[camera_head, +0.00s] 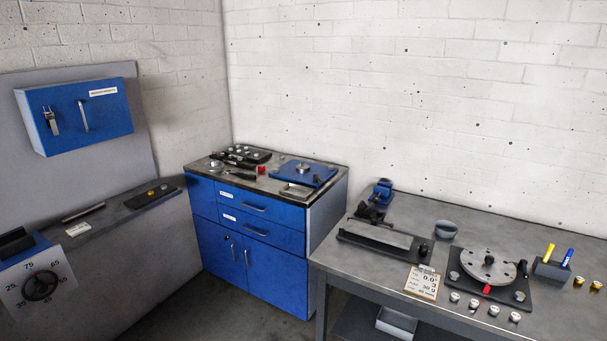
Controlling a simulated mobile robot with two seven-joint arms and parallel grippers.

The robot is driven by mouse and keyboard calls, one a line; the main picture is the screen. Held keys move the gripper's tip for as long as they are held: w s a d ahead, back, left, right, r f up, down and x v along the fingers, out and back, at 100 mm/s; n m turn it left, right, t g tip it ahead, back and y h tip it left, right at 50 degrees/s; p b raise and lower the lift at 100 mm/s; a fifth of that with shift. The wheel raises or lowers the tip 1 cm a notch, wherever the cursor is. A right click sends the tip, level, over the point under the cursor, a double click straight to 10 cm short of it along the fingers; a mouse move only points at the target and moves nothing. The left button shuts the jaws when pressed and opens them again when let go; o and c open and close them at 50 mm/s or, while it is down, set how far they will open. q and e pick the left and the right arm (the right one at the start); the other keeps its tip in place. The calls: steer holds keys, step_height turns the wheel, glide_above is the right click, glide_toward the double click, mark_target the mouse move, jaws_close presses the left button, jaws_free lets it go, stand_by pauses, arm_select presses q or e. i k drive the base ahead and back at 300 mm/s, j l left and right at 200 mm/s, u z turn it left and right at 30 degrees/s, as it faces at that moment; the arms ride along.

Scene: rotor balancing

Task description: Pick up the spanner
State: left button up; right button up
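I cannot clearly make out a spanner at this size. A long thin metal bar (83,212) lies on the narrow grey shelf at the left, behind a small white label; its shape could be a spanner, but I cannot tell. A small dark tool (240,175) lies near the front of the blue cabinet's top and is also too small to identify. Neither of my grippers is in view, and nothing touches either item.
The blue cabinet (262,270) bears a black tray (240,155) and a blue plate (302,173). The grey workbench (380,270) at right holds a rotor disc (488,267), a pen holder (551,270) and several small weights. Floor shows between shelf and cabinet.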

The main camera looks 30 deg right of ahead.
mark_target(240, 173)
steer(key=i+l+z, duration=0.15)
steer(key=l, duration=0.25)
steer(key=i+l+z, duration=0.1)
steer(key=l, duration=0.25)
steer(key=i+l+z, duration=0.25)
steer(key=i+l, duration=0.2)
steer(key=l, duration=0.25)
steer(key=j+z, duration=0.1)
steer(key=z, duration=0.25)
steer(key=i+j+z, duration=0.1)
steer(key=z, duration=0.2)
steer(key=j+z, duration=0.1)
steer(key=z, duration=0.25)
steer(key=i+j+z, duration=0.2)
steer(key=j, duration=0.15)
steer(key=j+z, duration=0.4)
steer(key=j, duration=0.25)
steer(key=j+z, duration=0.35)
steer(key=j, duration=1.8)
